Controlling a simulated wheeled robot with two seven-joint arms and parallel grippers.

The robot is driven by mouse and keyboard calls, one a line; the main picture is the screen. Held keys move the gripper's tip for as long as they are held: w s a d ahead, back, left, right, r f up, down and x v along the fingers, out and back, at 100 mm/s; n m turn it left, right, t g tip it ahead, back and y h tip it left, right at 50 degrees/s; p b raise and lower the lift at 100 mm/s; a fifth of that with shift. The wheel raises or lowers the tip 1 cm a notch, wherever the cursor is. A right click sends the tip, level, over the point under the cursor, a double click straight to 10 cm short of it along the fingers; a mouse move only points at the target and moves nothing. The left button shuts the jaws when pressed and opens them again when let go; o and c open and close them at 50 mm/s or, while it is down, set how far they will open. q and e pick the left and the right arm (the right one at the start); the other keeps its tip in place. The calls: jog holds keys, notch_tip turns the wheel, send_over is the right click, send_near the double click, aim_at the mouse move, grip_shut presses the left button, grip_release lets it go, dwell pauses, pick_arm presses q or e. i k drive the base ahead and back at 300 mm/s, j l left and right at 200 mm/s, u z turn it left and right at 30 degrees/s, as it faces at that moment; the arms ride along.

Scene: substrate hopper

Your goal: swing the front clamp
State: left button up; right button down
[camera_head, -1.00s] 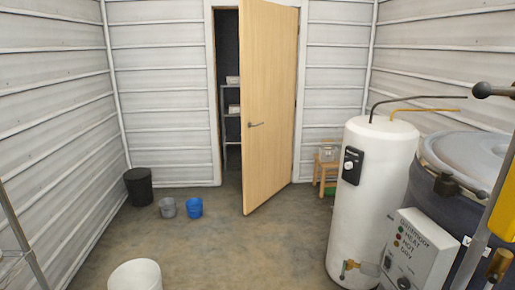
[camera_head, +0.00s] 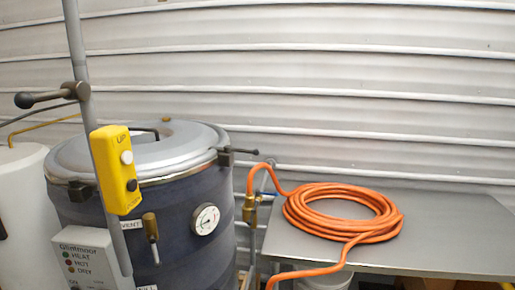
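A dark blue drum (camera_head: 178,252) with a grey lid (camera_head: 150,150) stands at the left. A dark clamp (camera_head: 80,190) sits on the lid's rim at the left, partly behind the pole. Another clamp (camera_head: 228,156) sits at the right of the rim, with a thin bar ending in a knob pointing right. I cannot tell which one is the front clamp, or whether either is swung open. The lid lies on the drum. Neither of my grippers is in view.
A pole (camera_head: 88,110) with a black-knobbed lever (camera_head: 45,98) and a yellow control box (camera_head: 116,170) stands before the drum. A gauge (camera_head: 206,219) and grey panel (camera_head: 85,255) are on the drum's front. An orange hose (camera_head: 340,212) lies coiled on a metal table (camera_head: 450,230).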

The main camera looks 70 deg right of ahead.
aim_at(227, 149)
jog(key=z, duration=1.75)
